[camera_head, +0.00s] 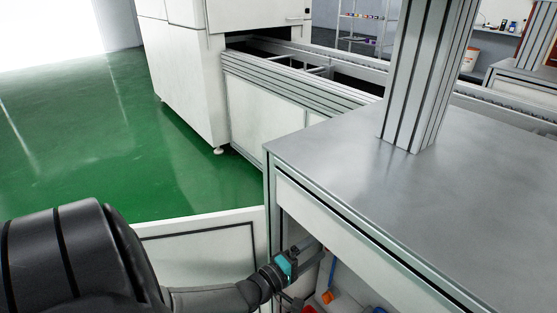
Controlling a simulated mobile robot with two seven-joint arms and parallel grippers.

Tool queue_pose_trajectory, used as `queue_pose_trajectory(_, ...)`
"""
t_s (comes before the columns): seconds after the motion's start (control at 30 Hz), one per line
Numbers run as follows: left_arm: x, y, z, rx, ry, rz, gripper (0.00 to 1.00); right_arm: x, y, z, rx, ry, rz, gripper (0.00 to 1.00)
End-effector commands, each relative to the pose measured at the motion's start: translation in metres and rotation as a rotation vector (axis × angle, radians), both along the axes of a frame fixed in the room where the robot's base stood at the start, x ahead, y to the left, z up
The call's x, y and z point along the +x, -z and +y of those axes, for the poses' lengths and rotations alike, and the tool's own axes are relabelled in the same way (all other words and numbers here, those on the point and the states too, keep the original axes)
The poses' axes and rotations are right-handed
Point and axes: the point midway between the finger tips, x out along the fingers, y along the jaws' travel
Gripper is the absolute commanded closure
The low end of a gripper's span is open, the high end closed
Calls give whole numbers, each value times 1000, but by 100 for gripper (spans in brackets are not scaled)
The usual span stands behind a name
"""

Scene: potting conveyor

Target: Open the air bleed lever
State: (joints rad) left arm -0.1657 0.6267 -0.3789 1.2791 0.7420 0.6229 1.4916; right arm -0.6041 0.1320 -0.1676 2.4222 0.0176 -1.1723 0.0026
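My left arm comes in from the left, and its gripper (313,254) reaches into the open cabinet under the metal worktop. The gripper is small and partly dark here, so its opening is unclear. Below and right of it are an orange knob-like part (327,296) and a thin blue part (332,266). A red part (309,309) shows at the bottom edge. I cannot tell which of these, if any, is the air bleed lever. Much of the cabinet's inside is hidden by the worktop, my arm and the picture's lower edge. My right gripper is not in view.
The cabinet's white door (200,258) stands open to the left, behind my arm. The grey worktop (400,170) overhangs on the right and carries a metal post (425,75). A conveyor (300,85) and white machine (185,70) stand behind. Green floor (110,150) is clear at left.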

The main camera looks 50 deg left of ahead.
Motion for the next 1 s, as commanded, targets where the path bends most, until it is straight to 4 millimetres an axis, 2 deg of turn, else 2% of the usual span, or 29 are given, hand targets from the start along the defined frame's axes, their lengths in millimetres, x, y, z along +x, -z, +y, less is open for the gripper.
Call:
queue_pose_trajectory(0.17,-18,-1,2,1,1,3,0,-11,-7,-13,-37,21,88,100)
queue_pose_trajectory(0.33,-45,-2,3,1,1,4,0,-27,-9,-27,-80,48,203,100)
queue_pose_trajectory(0.7,-118,-1,9,0,0,5,0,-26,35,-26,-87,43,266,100)
queue_pose_trajectory(0.8,-131,-1,10,0,0,3,0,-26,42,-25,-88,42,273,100)
queue_pose_trajectory(1.0,-144,-1,11,-1,0,0,0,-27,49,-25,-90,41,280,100)
